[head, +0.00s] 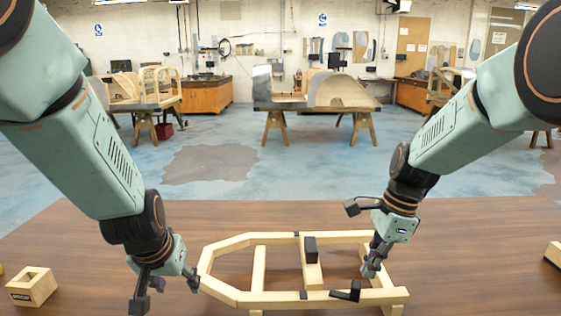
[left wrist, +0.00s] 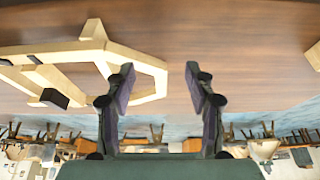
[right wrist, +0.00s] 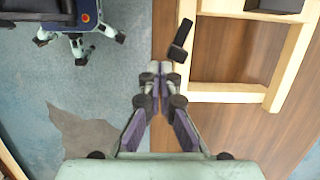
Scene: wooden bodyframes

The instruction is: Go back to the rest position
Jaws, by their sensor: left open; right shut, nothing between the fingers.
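The wooden bodyframe (head: 228,242) lies on the brown table, with a pointed left end and crossbars. My left gripper (head: 175,284) is open and empty beside the frame's left end. In the left wrist view its fingers (left wrist: 160,72) are spread apart, with the frame (left wrist: 150,65) behind them to the left. My right gripper (head: 371,268) is shut and empty over the frame's right part. In the right wrist view its fingertips (right wrist: 153,70) are together beside the frame (right wrist: 220,92). I cannot tell whether it touches the frame.
A black angled piece (head: 347,292) lies at the frame's near rail and a black block (head: 310,248) on a crossbar. A small wooden holder (head: 32,287) stands at the table's left. Workbenches stand far behind.

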